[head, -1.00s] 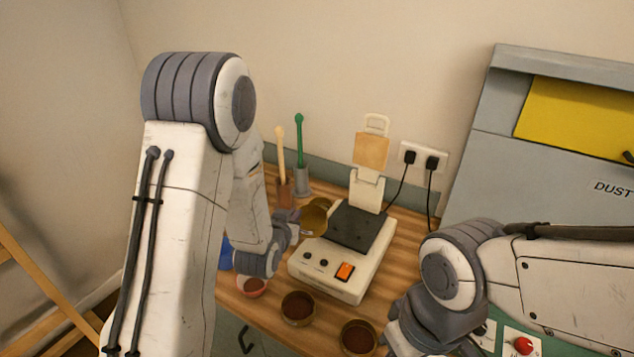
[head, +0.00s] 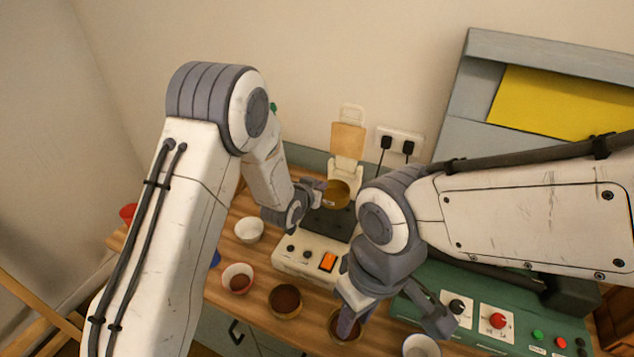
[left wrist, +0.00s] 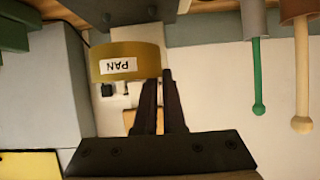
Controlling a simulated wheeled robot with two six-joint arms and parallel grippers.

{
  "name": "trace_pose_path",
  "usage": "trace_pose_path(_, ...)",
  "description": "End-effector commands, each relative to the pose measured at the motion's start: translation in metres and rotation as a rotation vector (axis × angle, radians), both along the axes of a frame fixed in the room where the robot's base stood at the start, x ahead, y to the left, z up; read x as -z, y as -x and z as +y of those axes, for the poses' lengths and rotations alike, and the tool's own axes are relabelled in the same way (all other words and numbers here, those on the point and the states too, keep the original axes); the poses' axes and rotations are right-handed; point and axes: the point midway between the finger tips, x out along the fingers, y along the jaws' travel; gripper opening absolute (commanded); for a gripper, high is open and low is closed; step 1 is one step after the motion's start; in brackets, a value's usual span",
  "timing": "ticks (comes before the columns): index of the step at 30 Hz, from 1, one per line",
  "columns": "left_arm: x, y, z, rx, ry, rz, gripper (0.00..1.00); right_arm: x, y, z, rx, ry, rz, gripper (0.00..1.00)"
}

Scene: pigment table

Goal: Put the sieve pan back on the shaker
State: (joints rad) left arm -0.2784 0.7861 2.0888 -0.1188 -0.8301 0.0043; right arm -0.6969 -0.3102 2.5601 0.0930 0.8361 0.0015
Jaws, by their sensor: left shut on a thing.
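The brass sieve pan (head: 337,194) is held by my left gripper (head: 318,189) above the back of the shaker. In the left wrist view the pan (left wrist: 120,76) carries a white label reading PAN, and the fingers (left wrist: 163,100) are closed at its edge. The cream shaker (head: 296,262) has a dark top plate (head: 325,223), knobs and an orange switch. Its upright clamp with a tan pad (head: 347,140) stands raised behind the pan. Whether the pan touches the plate cannot be told. My right gripper (head: 394,318) is open and empty at the front.
Bowls (head: 249,230) stand left of the shaker and along the front, several with dark powder. One brown bowl (head: 284,301) is near my right gripper. A green control panel (head: 520,320) lies at right. A grey dust cabinet (head: 450,135) and wall sockets (head: 400,142) are behind.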

Motion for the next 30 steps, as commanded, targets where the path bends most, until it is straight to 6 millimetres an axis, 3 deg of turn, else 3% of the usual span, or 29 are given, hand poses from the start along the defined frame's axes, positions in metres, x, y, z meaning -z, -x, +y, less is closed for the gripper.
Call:
trace_pose_path(15,0.049,0.0,0.004,-0.007,0.001,-0.002,0.0,0.032,0.0,0.0,0.001,0.0,0.0,0.34)
trace_pose_path(30,0.054,0.0,0.004,-0.007,0.001,-0.003,0.0,0.034,0.0,0.0,0.0,0.0,0.0,0.34)
